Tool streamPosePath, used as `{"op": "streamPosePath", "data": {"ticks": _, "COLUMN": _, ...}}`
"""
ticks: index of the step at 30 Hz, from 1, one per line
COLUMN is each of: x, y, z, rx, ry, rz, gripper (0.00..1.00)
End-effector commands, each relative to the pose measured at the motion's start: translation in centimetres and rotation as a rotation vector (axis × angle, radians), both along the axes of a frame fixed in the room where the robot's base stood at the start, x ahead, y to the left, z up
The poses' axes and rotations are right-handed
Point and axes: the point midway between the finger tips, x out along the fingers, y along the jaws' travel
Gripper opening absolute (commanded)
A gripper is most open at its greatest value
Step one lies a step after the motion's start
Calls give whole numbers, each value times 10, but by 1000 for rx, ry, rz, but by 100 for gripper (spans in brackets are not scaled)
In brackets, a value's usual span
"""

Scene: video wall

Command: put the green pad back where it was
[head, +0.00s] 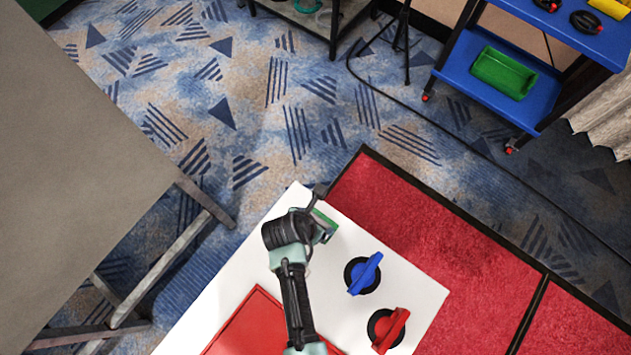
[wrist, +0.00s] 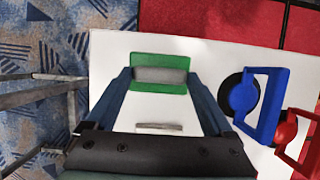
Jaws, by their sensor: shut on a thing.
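The green pad (head: 325,222) shows at the far corner of the white tabletop in the head view, partly covered by my gripper (head: 318,210). In the wrist view the green pad (wrist: 160,88) has a grey bar across its middle. My gripper (wrist: 160,76) is shut on the pad, one finger at each end of the bar. I cannot tell whether the pad touches the tabletop or is just above it.
A blue handle (head: 366,273) and a red handle (head: 390,328) on black discs stand right of my arm. A red panel (head: 255,325) lies on the white table (head: 425,297). A grey table (head: 80,160) is left; a blue cart (head: 460,65) with a green tray (head: 503,72) is back right.

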Motion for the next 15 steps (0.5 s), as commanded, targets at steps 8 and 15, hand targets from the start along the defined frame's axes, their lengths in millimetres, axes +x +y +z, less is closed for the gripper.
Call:
{"op": "streamPosePath", "data": {"ticks": 8, "x": 0, "y": 0, "z": -29, "rx": 1, "ry": -1, "rz": -1, "gripper": 42}}
{"op": "streamPosePath", "data": {"ticks": 15, "x": 0, "y": 0, "z": -30, "rx": 1, "ry": -1, "rz": -1, "gripper": 42}}
